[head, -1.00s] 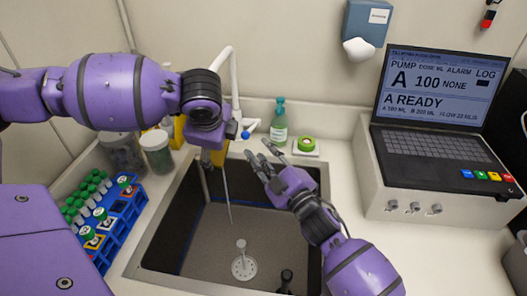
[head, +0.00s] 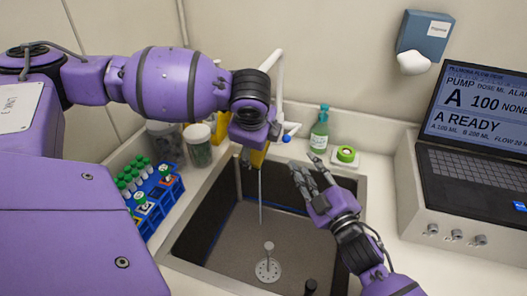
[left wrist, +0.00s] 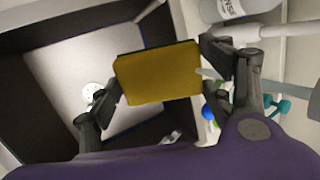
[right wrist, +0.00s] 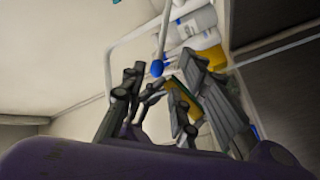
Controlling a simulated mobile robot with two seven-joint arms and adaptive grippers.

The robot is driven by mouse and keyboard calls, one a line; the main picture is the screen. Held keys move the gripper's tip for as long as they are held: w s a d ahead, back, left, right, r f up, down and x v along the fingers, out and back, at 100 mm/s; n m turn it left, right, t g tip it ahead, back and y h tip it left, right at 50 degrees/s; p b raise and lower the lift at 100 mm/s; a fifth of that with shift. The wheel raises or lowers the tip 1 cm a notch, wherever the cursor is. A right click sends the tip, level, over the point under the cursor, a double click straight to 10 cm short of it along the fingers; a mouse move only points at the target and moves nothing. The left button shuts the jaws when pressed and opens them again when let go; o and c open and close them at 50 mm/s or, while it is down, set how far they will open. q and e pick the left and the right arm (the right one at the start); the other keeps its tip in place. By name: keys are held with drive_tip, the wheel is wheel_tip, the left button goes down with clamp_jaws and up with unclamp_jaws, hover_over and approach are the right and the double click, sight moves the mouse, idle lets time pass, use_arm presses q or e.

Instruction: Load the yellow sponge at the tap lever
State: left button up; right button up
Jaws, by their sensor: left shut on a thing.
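The yellow sponge (left wrist: 158,72) is between the fingers of my left gripper (left wrist: 162,80), which is shut on it. In the head view a yellow edge of the sponge (head: 254,157) shows below my left wrist, which hides the fingers. The white tap (head: 279,82) stands behind the sink, with a blue-tipped lever (head: 287,138) just right of my left wrist. The blue tip also shows in the right wrist view (right wrist: 157,68). My right gripper (head: 304,167) is open and empty over the sink's back right, below and right of the lever.
The sink (head: 225,262) has a drain (head: 267,270) and dark walls. A green bottle (head: 320,132) and a green round item (head: 346,154) stand behind it. A blue tube rack (head: 165,200) and jars are left; a laptop-like pump console (head: 460,190) is right.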

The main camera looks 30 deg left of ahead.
sight(293, 133)
drive_tip(key=shift+c, duration=1.3)
drive_tip(key=shift+s+a+f, duration=0.1)
drive_tip(key=shift+a+f, duration=0.15)
drive_tip(key=c, duration=0.3)
drive_tip(key=a+f+n, duration=0.1)
drive_tip(key=s+a+f+n+h, duration=0.1)
drive_tip(key=n, duration=0.1)
drive_tip(key=a+f+n+h, duration=0.1)
drive_tip(key=n, duration=0.1)
drive_tip(key=shift+s+f, duration=0.25)
clamp_jaws()
drive_tip(key=s+n+t+h, duration=0.45)
drive_tip(key=n+h, duration=0.45)
drive_tip(key=n, duration=0.7)
drive_tip(key=w+a+r, duration=0.1)
drive_tip(key=w+a, duration=0.3)
drive_tip(key=w, duration=0.6)
drive_tip(key=shift+a+g, duration=0.35)
drive_tip(key=shift+g, duration=0.1)
